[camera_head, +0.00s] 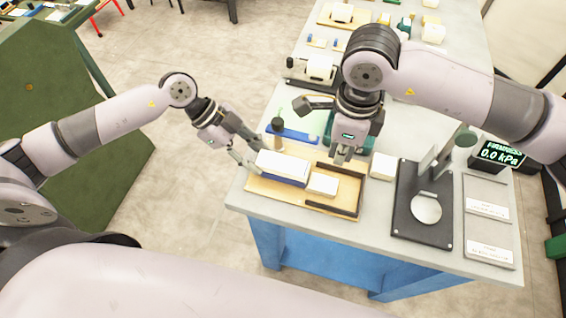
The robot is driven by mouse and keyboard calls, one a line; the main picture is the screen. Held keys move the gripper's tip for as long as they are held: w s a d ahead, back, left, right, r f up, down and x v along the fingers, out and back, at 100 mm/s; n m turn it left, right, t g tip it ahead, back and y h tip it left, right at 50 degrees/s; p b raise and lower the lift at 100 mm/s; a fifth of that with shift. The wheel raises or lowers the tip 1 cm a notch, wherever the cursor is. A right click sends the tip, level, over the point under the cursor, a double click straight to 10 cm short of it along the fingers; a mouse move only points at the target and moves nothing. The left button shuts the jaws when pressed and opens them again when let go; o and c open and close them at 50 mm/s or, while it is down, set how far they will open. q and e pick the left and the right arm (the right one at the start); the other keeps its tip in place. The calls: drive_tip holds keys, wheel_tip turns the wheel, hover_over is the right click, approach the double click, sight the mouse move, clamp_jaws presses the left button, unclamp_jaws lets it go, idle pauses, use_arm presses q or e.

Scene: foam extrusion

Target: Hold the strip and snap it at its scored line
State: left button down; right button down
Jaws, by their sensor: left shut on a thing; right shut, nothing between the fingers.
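A white foam block with a dark blue lower part (283,167), which looks like the strip, lies on a tan board (262,188) near the table's front left. No scored line can be made out on it. A smaller white piece (323,184) sits just right of it on the board, inside a dark frame. My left gripper (258,158) is at the block's left end, its fingers closed on it; the exact contact is hard to see. My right gripper (339,160) is shut and empty, pointing down above the back of the dark frame.
Another white block (383,166) lies right of the board. A black stand with a round plate (426,208) and a display reading 0.0 kPa (502,153) are further right. A dark-topped bottle (278,134) and a blue tool (297,136) lie behind the board.

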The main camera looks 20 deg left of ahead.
idle(0.3)
use_arm(q)
drive_tip(key=c, duration=1)
unclamp_jaws()
drive_tip(key=v, duration=1.2)
